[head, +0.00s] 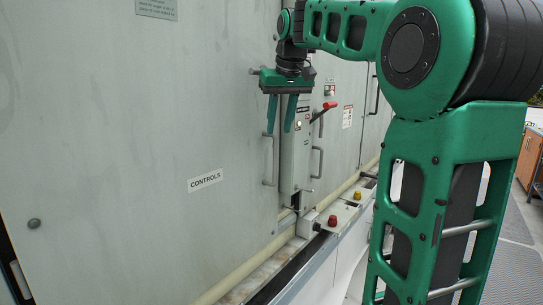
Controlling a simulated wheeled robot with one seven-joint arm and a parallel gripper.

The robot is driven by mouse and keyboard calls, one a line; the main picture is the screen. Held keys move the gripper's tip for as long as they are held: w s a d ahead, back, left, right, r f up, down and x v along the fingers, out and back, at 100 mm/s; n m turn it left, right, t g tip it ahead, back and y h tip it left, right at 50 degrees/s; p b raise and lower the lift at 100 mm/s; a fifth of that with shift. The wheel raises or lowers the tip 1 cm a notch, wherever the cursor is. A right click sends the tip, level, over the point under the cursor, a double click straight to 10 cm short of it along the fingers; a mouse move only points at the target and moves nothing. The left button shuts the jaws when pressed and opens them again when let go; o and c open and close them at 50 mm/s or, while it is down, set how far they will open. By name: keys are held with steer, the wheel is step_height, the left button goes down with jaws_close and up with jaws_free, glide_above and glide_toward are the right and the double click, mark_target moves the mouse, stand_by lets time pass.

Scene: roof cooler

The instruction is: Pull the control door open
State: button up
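The control door (130,130) is a large grey-green panel filling the left of the head view, with a white "CONTROLS" label (206,180). It looks shut, its right edge in line with the neighbouring box. A slim vertical bar handle (268,165) is near that right edge. My gripper (279,130) points down, its two teal fingers spread apart with nothing visible between them. The left fingertip shows at the handle's top end in the picture. I cannot tell whether they touch.
A narrow switch box (297,160) with a red lever (324,110) is just right of the handle. Another panel (343,135) has its own handle (317,162). Red (333,221) and yellow (357,195) buttons sit on the ledge below. A pale pipe (245,268) runs along the base.

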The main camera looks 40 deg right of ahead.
mark_target(276, 148)
steer(key=x, duration=1)
steer(key=shift+w+d+f, duration=0.1)
steer(key=shift+w+f, duration=0.15)
steer(key=shift+f, duration=0.05)
jaws_close()
